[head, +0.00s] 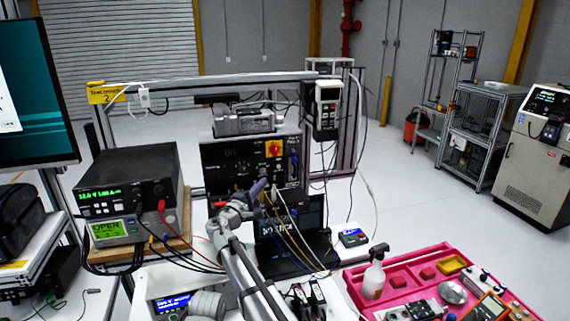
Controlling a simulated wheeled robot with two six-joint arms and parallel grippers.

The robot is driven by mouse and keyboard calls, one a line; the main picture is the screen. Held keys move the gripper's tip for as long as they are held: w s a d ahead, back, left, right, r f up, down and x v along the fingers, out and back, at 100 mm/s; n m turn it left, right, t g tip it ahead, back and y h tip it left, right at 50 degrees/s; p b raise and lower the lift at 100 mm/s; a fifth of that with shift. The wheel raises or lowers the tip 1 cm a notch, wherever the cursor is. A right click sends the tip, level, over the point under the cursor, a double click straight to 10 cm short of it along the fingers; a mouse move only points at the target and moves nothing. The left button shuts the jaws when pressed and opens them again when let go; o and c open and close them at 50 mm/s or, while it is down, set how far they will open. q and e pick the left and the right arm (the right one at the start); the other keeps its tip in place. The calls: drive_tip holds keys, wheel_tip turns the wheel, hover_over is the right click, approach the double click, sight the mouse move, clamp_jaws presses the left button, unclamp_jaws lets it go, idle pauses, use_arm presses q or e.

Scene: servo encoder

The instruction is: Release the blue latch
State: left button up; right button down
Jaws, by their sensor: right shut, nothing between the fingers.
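A black equipment panel (222,158) stands upright in the middle of the bench, with a red and yellow switch near its upper right. A small blue part (294,160) shows on the panel's right side; it is too small to tell whether it is the blue latch or how it is set. My right arm reaches up from the bottom middle. Its gripper (257,190) is shut and empty in front of the panel's lower part, below and left of the blue part. Whether it touches the panel or the cables beside it I cannot tell. My left gripper is not in view.
Loose cables hang from the panel across a dark laptop (285,248). A power supply (128,180) stands to the left. A pink tray (400,262) with tools and a spray bottle (374,275) lies at the right. A handheld meter (327,108) hangs above right.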

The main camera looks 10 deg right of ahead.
drive_tip(key=p, duration=0.1)
approach(292, 160)
drive_tip(key=w, duration=0.3)
drive_tip(key=shift+a+r, duration=0.3)
drive_tip(key=shift+r, duration=0.05)
drive_tip(key=d, duration=0.2)
drive_tip(key=d+p, duration=0.1)
drive_tip(key=d, duration=0.1)
drive_tip(key=shift+w+d+r, duration=0.1)
drive_tip(key=shift+r, duration=0.3)
